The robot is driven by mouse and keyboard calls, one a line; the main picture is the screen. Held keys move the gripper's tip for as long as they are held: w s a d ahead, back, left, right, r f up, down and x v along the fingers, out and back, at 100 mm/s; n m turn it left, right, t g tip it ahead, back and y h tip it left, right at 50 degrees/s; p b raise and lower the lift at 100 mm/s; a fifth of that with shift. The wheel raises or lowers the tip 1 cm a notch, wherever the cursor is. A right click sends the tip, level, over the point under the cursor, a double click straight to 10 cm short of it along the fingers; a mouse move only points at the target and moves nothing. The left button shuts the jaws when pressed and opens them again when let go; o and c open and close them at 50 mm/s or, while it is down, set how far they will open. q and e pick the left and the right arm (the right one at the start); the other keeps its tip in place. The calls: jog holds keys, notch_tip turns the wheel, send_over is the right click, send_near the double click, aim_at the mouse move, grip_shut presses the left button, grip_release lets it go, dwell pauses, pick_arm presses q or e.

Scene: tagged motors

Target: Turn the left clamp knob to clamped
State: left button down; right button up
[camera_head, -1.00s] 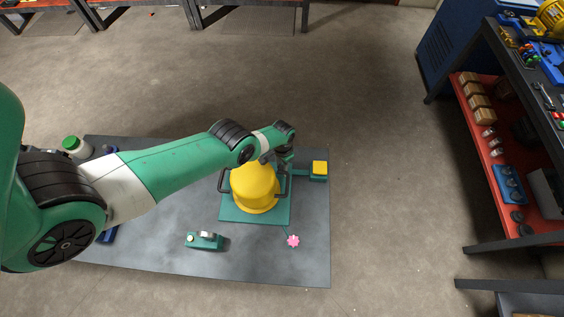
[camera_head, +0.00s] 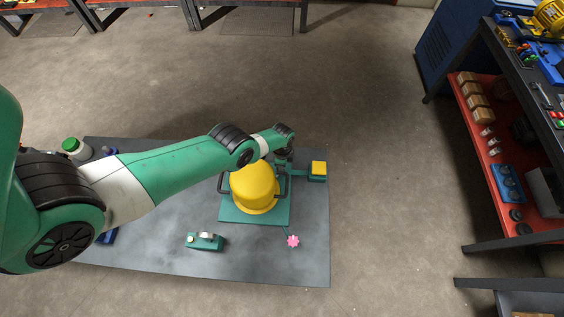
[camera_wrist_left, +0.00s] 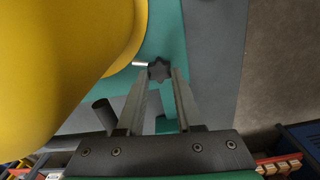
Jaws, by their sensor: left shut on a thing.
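A dark star-shaped clamp knob (camera_wrist_left: 159,70) sits by the yellow motor on the green base in the left wrist view. My left gripper (camera_wrist_left: 160,80) has one finger on each side of it and is shut on it. In the head view, my left gripper (camera_head: 283,163) points down at the far right side of the yellow motor (camera_head: 253,187), and my wrist hides the knob there. The motor stands upright on a green base plate (camera_head: 235,215). A short silver pin (camera_wrist_left: 140,64) points at the knob. The knob's marking is not readable. My right gripper is not in view.
A yellow-topped green box (camera_head: 318,168) is right of my gripper. A pink knob (camera_head: 293,241) and a green block (camera_head: 205,241) lie in front of the base on the grey mat (camera_head: 260,268). A dark post (camera_wrist_left: 104,114) stands near my left finger.

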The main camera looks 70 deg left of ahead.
pick_arm(q)
jog(key=shift+s+d+m, duration=0.1)
jog(key=shift+m, duration=2.2)
jog(key=c, duration=0.6)
grip_release()
jog(key=shift+o, duration=0.2)
